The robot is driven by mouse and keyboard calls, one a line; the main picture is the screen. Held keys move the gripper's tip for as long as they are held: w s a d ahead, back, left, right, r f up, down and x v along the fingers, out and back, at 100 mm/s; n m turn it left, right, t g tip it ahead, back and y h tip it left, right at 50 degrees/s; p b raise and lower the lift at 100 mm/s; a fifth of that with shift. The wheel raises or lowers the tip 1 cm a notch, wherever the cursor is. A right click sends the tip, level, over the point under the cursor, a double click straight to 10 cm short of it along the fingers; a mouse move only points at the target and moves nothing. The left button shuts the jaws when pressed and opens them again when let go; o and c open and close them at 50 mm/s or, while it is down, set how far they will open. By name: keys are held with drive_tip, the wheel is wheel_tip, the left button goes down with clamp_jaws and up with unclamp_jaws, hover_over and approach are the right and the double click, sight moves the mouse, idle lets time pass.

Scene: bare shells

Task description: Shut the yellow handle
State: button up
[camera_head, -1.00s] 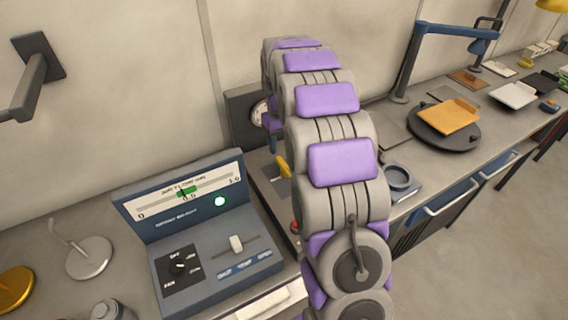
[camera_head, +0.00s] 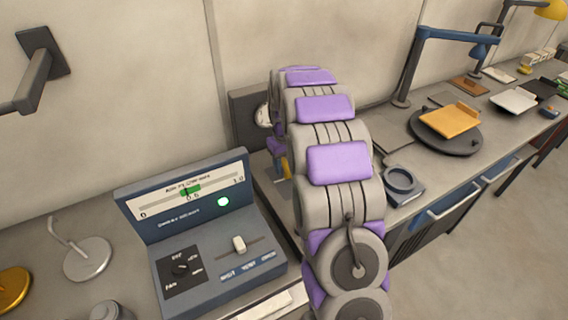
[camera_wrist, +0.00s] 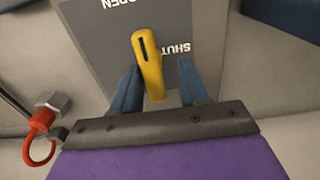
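The yellow handle (camera_wrist: 148,62) stands out from a grey plate (camera_wrist: 195,15) lettered OPEN and SHUT, which read upside down in the wrist view. The handle slants, its upper end left of the SHUT lettering and below OPEN. My gripper (camera_wrist: 158,72) is open, with a blue finger on either side of the handle; the handle is nearer the left finger, and I cannot tell whether they touch. In the head view my arm hides most of the handle (camera_head: 285,167), leaving a small yellow bit beside the gripper.
A red ring (camera_wrist: 40,135) on a bolt is left of my gripper in the wrist view. In the head view, a blue-grey console (camera_head: 215,240) stands close left of my arm. A round gauge (camera_head: 263,115) is behind, and a grey ring-shaped fixture (camera_head: 402,183) is right.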

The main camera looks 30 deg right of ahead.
drive_tip(key=shift+d+f, duration=0.15)
drive_tip(key=shift+d, duration=0.65)
drive_tip(key=c, duration=0.6)
drive_tip(key=shift+a, duration=0.4)
clamp_jaws()
drive_tip(key=shift+d, duration=0.2)
drive_tip(key=m+p, duration=0.3)
drive_tip(key=shift+a+r, duration=0.1)
drive_tip(key=shift+r, duration=0.15)
drive_tip(key=m+p, duration=0.4)
drive_tip(key=m, duration=0.1)
drive_tip(key=shift+m, duration=0.4)
drive_tip(key=m+p, duration=0.2)
drive_tip(key=m, duration=0.2)
drive_tip(key=shift+m+p, duration=0.3)
drive_tip(key=shift+f+m+p, duration=0.1)
drive_tip(key=shift+m+p, duration=0.65)
drive_tip(key=shift+m, duration=1.55)
drive_tip(key=shift+w, duration=0.1)
